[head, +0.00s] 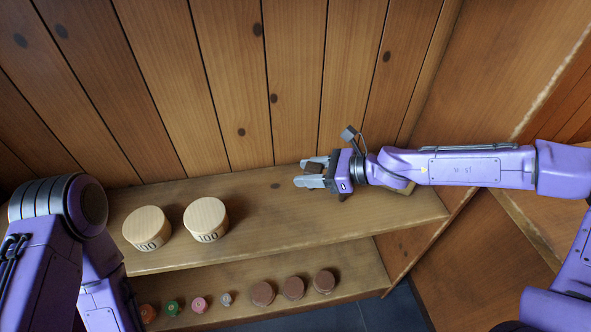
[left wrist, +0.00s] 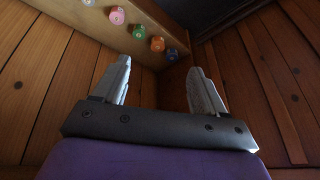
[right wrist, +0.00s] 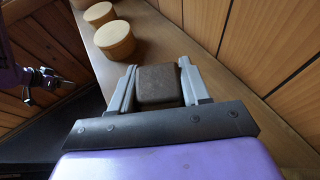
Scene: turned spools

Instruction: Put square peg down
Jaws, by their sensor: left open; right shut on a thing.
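The square peg (right wrist: 158,84) is a dark brown block with a square face. My right gripper (right wrist: 157,80) is shut on it, one grey finger on each side. In the head view the peg (head: 314,167) shows partly between the fingers of my right gripper (head: 303,173), over the right half of the upper shelf (head: 275,205). I cannot tell whether the peg touches the shelf. My left gripper (left wrist: 163,88) is open and empty in the left wrist view. It is hidden in the head view.
Two pale round blocks marked 100 (head: 147,228) (head: 206,219) stand left on the upper shelf. The lower shelf (head: 345,280) holds small coloured spools (head: 199,304) and brown round pieces (head: 294,288). The shelf between is clear.

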